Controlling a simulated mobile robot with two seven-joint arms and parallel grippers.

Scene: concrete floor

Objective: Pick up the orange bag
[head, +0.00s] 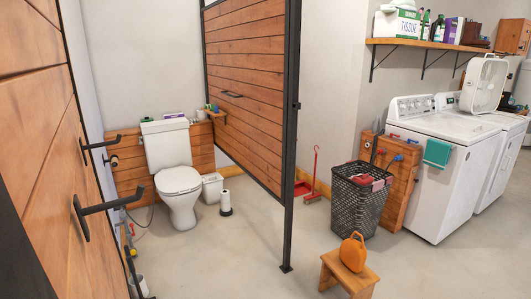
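A small orange bag (353,254) with a looped handle on top sits upright on a small wooden stool (342,280) at the lower right of the head view. The stool stands on the concrete floor, and its legs are cut off by the bottom edge. Neither of my grippers shows in this view.
A black laundry basket (358,203) stands behind the stool, beside white machines (430,180). A wooden partition with a black post (291,150) stands left of the stool. A toilet (178,180) is behind it. The concrete floor (240,260) between is clear.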

